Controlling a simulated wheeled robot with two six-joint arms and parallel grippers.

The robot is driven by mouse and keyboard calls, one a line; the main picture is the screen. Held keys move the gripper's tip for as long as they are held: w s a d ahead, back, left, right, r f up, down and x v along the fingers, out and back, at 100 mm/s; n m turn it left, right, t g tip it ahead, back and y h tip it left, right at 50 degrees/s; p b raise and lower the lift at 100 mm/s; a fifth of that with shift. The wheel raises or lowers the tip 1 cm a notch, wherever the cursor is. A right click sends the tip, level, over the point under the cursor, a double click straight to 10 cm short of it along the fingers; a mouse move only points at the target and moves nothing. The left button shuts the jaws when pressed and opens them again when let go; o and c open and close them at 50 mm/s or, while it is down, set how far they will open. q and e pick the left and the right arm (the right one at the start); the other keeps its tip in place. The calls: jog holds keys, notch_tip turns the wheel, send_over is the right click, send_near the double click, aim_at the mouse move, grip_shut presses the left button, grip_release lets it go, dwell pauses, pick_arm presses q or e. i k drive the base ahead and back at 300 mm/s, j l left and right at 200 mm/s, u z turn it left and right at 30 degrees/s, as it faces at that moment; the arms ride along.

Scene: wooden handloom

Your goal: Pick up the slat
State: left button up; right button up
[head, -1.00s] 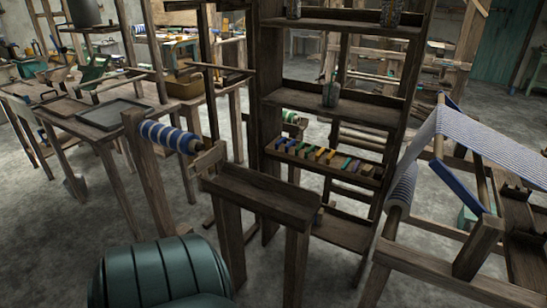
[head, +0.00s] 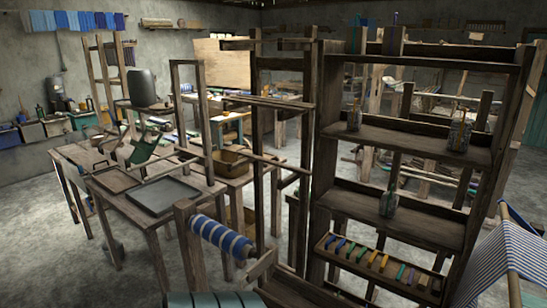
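I cannot single out the slat for sure among the many wooden bars and boards in the head view. Neither of my grippers shows in the head view, so I cannot see what they hold or where they are.
A tall wooden shelf (head: 420,226) with bottles and a rack of coloured pieces (head: 376,262) stands at right. A striped roller (head: 220,236) is in front. A wooden table (head: 100,168) with a dark tray (head: 163,195) stands at left. Striped cloth (head: 505,255) hangs at right. Grey floor shows at far left.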

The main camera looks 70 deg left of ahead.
aim_at(303, 172)
jog(key=k+j+z, duration=0.1)
jog(key=j, duration=0.3)
jog(key=k+j, duration=0.15)
jog(key=j, duration=0.25)
jog(key=k+j+z, duration=0.15)
jog(key=j, duration=0.25)
jog(key=k+j+z, duration=0.1)
jog(key=j, duration=0.3)
jog(key=k+j, duration=0.15)
jog(key=j, duration=0.25)
jog(key=k+j+z, duration=0.15)
jog(key=j, duration=0.2)
jog(key=k+j+z, duration=0.1)
jog(key=j, duration=0.25)
jog(key=k, duration=0.05)
